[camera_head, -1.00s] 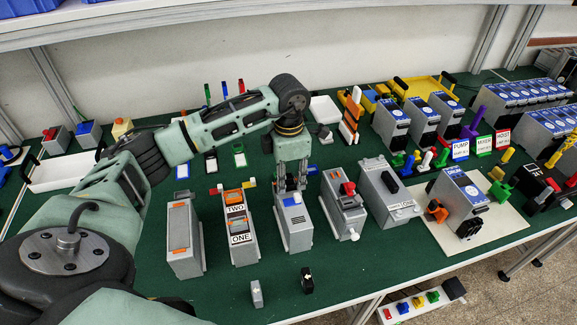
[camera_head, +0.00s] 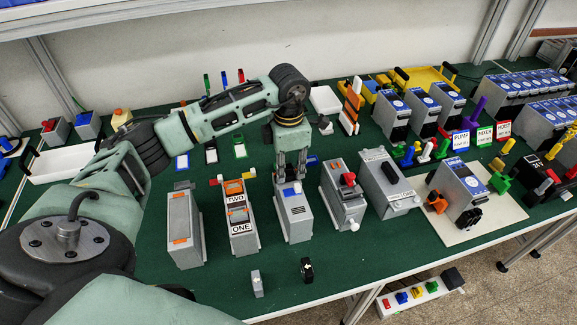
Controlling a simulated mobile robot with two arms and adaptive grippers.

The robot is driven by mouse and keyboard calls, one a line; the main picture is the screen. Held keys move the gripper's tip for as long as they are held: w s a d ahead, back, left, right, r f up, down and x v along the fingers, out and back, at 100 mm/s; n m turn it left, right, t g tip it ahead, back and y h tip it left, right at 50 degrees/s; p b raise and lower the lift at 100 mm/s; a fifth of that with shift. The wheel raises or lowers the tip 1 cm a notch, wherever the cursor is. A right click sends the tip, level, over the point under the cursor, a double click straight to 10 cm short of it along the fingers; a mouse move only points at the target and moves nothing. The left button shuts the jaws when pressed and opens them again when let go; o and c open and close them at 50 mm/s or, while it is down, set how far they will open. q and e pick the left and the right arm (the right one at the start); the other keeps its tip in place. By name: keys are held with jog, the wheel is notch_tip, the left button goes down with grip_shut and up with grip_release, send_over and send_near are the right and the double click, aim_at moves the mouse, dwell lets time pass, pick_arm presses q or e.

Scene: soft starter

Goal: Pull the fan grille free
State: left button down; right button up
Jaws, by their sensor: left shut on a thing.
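The fingers are shut at the unit's top edge, just behind a small blue and white patch. The part between the fingertips is mostly hidden by them, so the grille's outline is not clear. The unit stands upright on the green bench top. My right gripper is not in view.
A grey unit with a red knob (camera_head: 342,197) stands close on the right. Two small switches lie in front, one grey (camera_head: 257,284) and one black (camera_head: 307,270). Green bench around them is free.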

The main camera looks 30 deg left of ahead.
aim_at(289, 166)
pick_arm(q)
jog(key=shift+r+p, duration=0.35)
jog(key=shift+r, duration=0.35)
dwell(0.6)
jog(key=shift+r+p, duration=1)
jog(key=shift+r, duration=0.85)
